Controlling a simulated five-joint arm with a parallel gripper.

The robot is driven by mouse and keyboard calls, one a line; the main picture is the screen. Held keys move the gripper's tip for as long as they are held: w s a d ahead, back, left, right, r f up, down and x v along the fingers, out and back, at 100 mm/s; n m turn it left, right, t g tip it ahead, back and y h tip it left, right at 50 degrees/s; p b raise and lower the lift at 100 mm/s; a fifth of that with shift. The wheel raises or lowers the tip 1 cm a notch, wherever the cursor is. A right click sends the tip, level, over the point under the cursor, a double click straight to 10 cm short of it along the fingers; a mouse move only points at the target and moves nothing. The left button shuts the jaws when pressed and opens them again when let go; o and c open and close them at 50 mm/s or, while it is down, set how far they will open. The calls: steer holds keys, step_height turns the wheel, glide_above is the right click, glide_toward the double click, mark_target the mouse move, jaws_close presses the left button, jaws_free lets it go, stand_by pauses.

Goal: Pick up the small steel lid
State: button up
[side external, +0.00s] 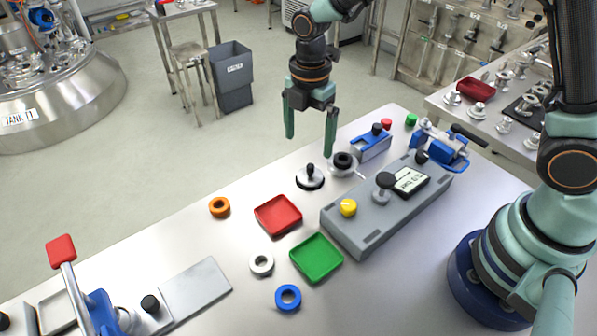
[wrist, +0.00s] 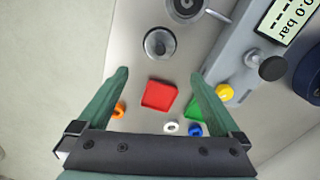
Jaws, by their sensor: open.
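The small steel lid (side external: 311,183) is a round disc with a black knob on top, lying on the steel table. It also shows in the wrist view (wrist: 159,44), a little beyond the fingertips and roughly centred between them. My gripper (side external: 309,146) is open and empty, with its green fingers pointing down above the table near the lid. In the wrist view the gripper (wrist: 160,74) frames bare table and a red tray between its fingers. The fingers appear apart from the lid.
A steel part with a black ring (side external: 343,162) sits close right of the lid. A grey gauge box (side external: 345,225) with knobs and a blue clamp (side external: 440,146) stand further right. A red tray (side external: 278,215), green tray (side external: 316,258) and coloured rings lie nearer. The table's far edge runs behind the lid.

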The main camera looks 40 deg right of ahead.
mark_target(310, 165)
step_height(310, 165, down, 5)
steer(key=shift+d+r, duration=0.1)
steer(key=shift+r, duration=0.1)
steer(key=shift+w+d+f, duration=0.1)
steer(key=shift+d+f, duration=0.05)
steer(key=shift+f, duration=0.75)
steer(key=shift+w+d+f, duration=0.1)
steer(key=shift+d+f, duration=0.1)
steer(key=shift+f, duration=0.65)
steer(key=shift+d+f, duration=0.15)
steer(key=shift+f, duration=0.75)
steer(key=c, duration=1.5)
steer(key=shift+r, duration=0.2)
